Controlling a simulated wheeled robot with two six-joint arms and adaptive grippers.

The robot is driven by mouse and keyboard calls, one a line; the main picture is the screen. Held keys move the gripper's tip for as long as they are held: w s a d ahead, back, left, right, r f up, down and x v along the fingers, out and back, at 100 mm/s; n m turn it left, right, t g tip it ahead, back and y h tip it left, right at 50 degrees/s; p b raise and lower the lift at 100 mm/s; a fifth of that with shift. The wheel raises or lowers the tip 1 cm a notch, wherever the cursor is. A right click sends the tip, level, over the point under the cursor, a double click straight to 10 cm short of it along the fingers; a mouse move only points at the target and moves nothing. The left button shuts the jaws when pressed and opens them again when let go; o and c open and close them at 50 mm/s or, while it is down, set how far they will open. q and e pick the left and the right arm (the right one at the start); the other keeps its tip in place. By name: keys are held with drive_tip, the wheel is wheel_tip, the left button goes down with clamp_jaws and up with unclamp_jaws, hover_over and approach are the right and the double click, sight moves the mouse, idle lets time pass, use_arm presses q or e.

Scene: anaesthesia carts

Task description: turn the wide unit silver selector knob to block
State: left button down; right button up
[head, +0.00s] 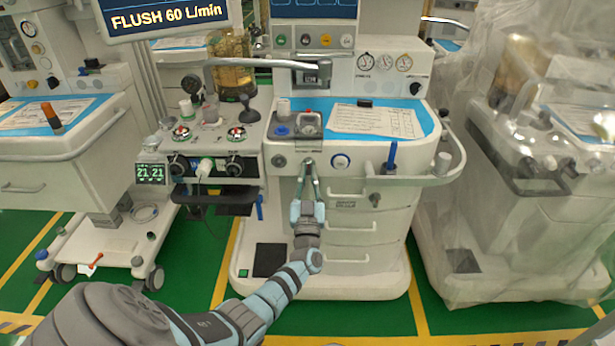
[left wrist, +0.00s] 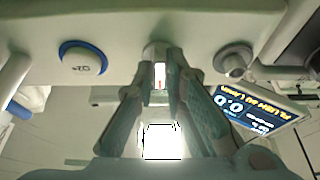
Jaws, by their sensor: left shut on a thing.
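The wide unit (head: 392,180) is the white anaesthesia cart in the middle of the head view. My left gripper (head: 308,170) reaches up to its front panel, below the blue worktop. In the left wrist view my left gripper (left wrist: 160,85) has its two fingers closed on either side of the silver selector knob (left wrist: 159,72). A thin red mark shows on the knob between the fingertips. The fingers cover most of the knob in the head view, and I cannot read its setting. My right gripper is not in view.
A blue-ringed white button (head: 341,161) sits right of the knob, and a round silver knob (head: 280,160) sits left of it. A rail (head: 425,180) with a blue stick projects at the right. A plastic-covered cart (head: 540,180) stands further right. Drawers (head: 350,225) lie below.

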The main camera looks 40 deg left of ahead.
use_arm(q)
drive_tip(key=n+g+y, duration=0.1)
drive_tip(key=n, duration=0.2)
drive_tip(key=n+g+y, duration=0.1)
drive_tip(key=n, duration=0.2)
drive_tip(key=shift+w+d+n+g, duration=0.15)
drive_tip(key=shift+d+n+g, duration=0.05)
drive_tip(key=shift+n+g, duration=0.2)
drive_tip(key=n+g+y, duration=0.1)
drive_tip(key=n+g, duration=0.1)
drive_tip(key=n, duration=0.3)
drive_tip(key=shift+d+r+n, duration=0.1)
drive_tip(key=shift+n, duration=0.2)
drive_tip(key=shift+n+g, duration=0.3)
drive_tip(key=shift+g, duration=0.1)
drive_tip(key=c, duration=1.6)
unclamp_jaws()
drive_tip(key=shift+w, duration=0.1)
drive_tip(key=shift+c, duration=0.2)
drive_tip(key=v, duration=0.7)
drive_tip(key=shift+d, duration=0.15)
